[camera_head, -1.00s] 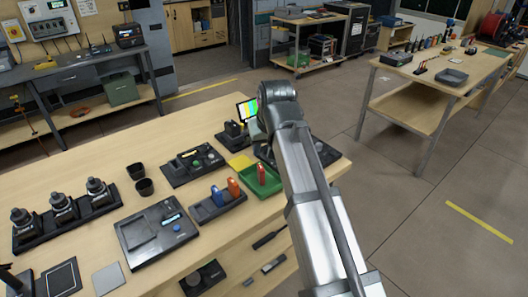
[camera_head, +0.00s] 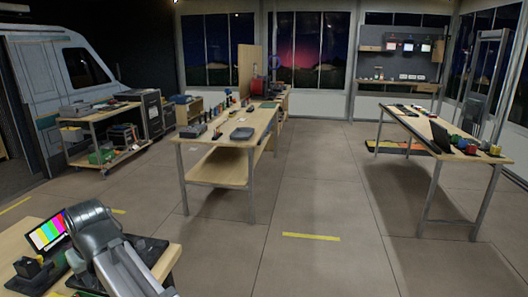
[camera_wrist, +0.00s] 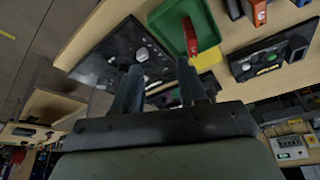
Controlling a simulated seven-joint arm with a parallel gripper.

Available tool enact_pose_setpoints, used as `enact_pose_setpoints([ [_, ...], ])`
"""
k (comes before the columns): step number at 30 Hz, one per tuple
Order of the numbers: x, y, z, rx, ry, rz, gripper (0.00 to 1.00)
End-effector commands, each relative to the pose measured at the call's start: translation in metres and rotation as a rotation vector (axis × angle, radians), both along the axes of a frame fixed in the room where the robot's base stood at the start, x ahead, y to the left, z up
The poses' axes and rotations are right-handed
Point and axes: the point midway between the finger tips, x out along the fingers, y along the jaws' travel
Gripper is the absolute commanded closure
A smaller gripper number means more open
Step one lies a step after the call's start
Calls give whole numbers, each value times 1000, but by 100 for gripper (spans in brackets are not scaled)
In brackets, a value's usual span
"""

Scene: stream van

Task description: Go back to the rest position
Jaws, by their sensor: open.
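My gripper (camera_wrist: 161,88) is open in the wrist view, with its two fingers apart and nothing seen held between them. A black panel with round knobs (camera_wrist: 105,58) lies beyond the left finger. A green tray (camera_wrist: 168,22) with a red item (camera_wrist: 190,38) in it lies beyond the right finger, beside a yellow pad (camera_wrist: 208,60). In the head view my arm (camera_head: 105,240) rises at the lower left over the wooden workbench (camera_head: 35,226). My gripper is out of sight there. A small screen with colour bars (camera_head: 46,231) stands beside the arm.
A second black panel (camera_wrist: 268,57) lies at the right of the wrist view. In the head view a wooden table with tools (camera_head: 212,160) stands mid-room, another table (camera_head: 425,125) at the right, and a cart (camera_head: 105,120) at the left. The floor (camera_head: 310,205) between is clear.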

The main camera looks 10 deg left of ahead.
Motion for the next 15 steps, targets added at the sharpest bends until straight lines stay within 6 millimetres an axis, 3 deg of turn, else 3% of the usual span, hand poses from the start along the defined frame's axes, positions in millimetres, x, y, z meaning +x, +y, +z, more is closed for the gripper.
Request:
enact_pose_setpoints([
  [1,19,-17,-17,-11,7,-35,58],
  [6,76,-68,-65,-41,26,-143,58],
  [15,156,-175,-146,-89,68,-332,58],
])
